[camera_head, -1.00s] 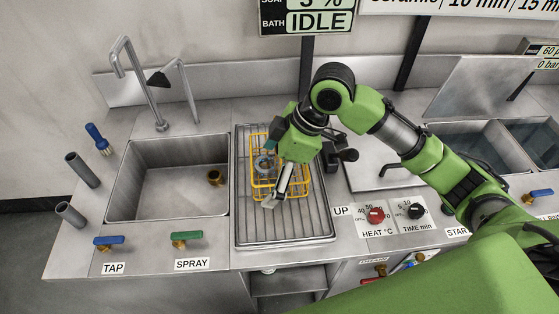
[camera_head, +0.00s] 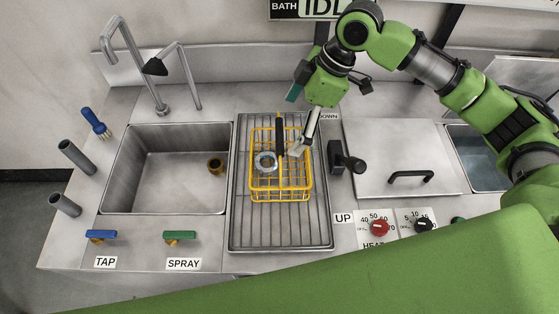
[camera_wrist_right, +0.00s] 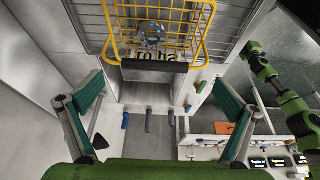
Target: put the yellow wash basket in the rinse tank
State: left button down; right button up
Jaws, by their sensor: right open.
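The yellow wire wash basket (camera_head: 283,196) stands on the slatted rack (camera_head: 247,228) between the sink and the grey lid. It holds a grey ring-shaped part (camera_head: 265,162) and has a dark upright handle (camera_head: 279,137). My right gripper (camera_head: 296,124) is open, just right of the handle in the head view. In the right wrist view the basket (camera_wrist_right: 110,40) and its dark handle bar (camera_wrist_right: 153,67) lie beyond the two spread fingers; nothing is between the pads. A tank (camera_head: 474,160) shows partly at the right edge; I cannot tell whether it is the rinse tank. My left gripper is out of view.
A closed lid (camera_head: 385,155) with a black handle lies to the right. A black lever (camera_head: 345,160) stands beside the rack, and heat and time knobs (camera_head: 379,228) sit in front.

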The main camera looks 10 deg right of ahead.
aim_at(281, 134)
jog(key=p+x, duration=0.1)
jog(key=x, duration=0.2)
jog(key=shift+w+a, duration=0.1)
jog(key=shift+w, duration=0.1)
jog(key=x, duration=0.1)
jog(key=p+x, duration=0.1)
jog(key=shift+w+a+f, duration=0.15)
jog(key=shift+w+f, duration=0.1)
jog(key=shift+w+a+f, duration=0.1)
jog(key=shift+f, duration=0.45)
jog(key=c, duration=1.7)
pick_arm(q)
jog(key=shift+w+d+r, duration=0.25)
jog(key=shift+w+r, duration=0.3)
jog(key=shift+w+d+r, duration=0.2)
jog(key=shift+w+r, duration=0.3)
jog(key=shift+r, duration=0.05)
pick_arm(e)
jog(key=shift+r, duration=0.1)
jog(key=c, duration=0.3)
